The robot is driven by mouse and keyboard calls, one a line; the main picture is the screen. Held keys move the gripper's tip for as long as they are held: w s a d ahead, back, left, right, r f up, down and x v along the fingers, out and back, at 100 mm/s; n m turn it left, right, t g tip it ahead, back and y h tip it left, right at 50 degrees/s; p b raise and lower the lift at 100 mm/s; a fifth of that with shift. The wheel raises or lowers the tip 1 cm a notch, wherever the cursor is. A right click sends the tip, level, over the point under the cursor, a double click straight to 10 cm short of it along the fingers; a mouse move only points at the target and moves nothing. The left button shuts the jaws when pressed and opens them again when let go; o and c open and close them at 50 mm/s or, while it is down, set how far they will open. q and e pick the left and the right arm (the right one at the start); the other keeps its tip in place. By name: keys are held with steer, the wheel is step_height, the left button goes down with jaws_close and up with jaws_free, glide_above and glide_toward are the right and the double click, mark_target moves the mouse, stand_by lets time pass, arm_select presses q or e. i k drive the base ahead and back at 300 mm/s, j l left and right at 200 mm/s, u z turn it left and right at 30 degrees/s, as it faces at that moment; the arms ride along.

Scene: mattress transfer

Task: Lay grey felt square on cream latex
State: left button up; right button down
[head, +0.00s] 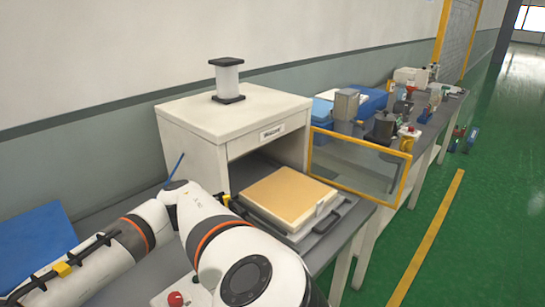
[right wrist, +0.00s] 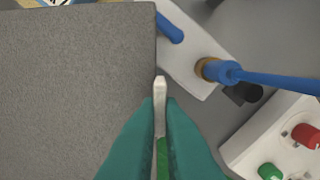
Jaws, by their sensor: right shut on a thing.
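A tan-cream square slab, apparently the cream latex (head: 287,193), lies flat on a pale tray in front of the white cabinet. The grey felt square (right wrist: 75,85) fills the left of the right wrist view, its right edge beside my fingertips. My right gripper (right wrist: 160,100) has its teal fingers together on a narrow pale tab (right wrist: 160,90) at that edge. How the tab joins the felt is not clear. In the head view my white arm hides the right gripper and the felt. My left gripper is not in view.
The white cabinet (head: 205,140) has a framed clear panel (head: 360,165) at its right. A control box with red and green buttons (right wrist: 295,140) and a blue rod (right wrist: 270,80) are close to the right gripper. A blue sheet (head: 35,240) lies at left.

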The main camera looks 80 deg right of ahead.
mark_target(288, 192)
steer(key=k+l+z, duration=0.15)
steer(key=k+l, duration=0.2)
steer(key=k, duration=0.2)
steer(key=k+l+z, duration=0.15)
steer(key=k+l, duration=0.25)
steer(key=k, duration=0.15)
steer(key=i+l+z, duration=0.15)
steer(key=z, duration=0.2)
steer(key=i+z, duration=0.15)
steer(key=z, duration=0.2)
steer(key=i+l+z, duration=0.1)
steer(key=z, duration=0.3)
steer(key=i+j, duration=0.05)
steer(key=i, duration=0.05)
